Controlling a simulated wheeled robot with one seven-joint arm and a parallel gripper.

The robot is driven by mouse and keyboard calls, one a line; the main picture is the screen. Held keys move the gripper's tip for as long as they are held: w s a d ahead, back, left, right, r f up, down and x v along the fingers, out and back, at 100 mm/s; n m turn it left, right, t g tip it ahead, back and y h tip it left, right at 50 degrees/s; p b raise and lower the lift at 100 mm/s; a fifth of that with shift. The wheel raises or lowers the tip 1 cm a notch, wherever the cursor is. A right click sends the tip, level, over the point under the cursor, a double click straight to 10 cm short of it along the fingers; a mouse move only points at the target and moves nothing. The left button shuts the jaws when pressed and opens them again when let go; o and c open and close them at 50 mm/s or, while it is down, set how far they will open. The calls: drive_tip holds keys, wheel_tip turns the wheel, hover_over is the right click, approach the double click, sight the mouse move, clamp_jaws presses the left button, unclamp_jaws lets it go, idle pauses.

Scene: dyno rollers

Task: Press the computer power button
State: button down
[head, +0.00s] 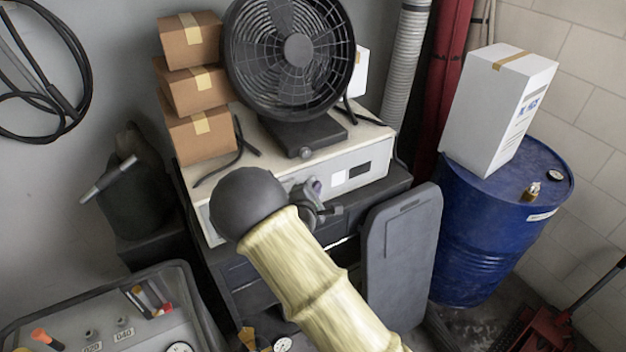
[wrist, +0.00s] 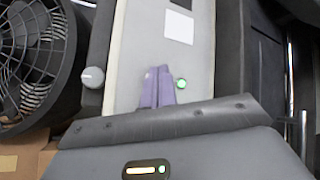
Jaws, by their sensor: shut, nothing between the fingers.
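The computer is a flat white box (head: 372,160) on a dark cabinet, under a black fan. Its pale front panel also fills the middle of the wrist view (wrist: 128,60). A small round green button (wrist: 181,84), apparently lit, sits on that panel in the wrist view; I cannot make it out in the head view. My gripper (head: 316,187) is at the computer's front, partly hidden behind my arm. In the wrist view its purple fingers (wrist: 157,88) are together and empty, just left of the green button. Whether the fingertips touch the panel is unclear.
The black fan (head: 295,48) stands on the computer, with a round knob (wrist: 92,77) on its base. Stacked cardboard boxes (head: 203,135) stand left of it. A blue drum (head: 490,235) carrying a white box (head: 490,110) stands to the right.

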drive_tip(key=shift+s, duration=0.1)
drive_tip(key=s+d, duration=0.1)
drive_tip(key=s, duration=0.1)
drive_tip(key=s+d, duration=0.2)
drive_tip(key=shift+s+d, duration=0.15)
drive_tip(key=shift+s, duration=0.25)
drive_tip(key=c, duration=2.1)
unclamp_jaws()
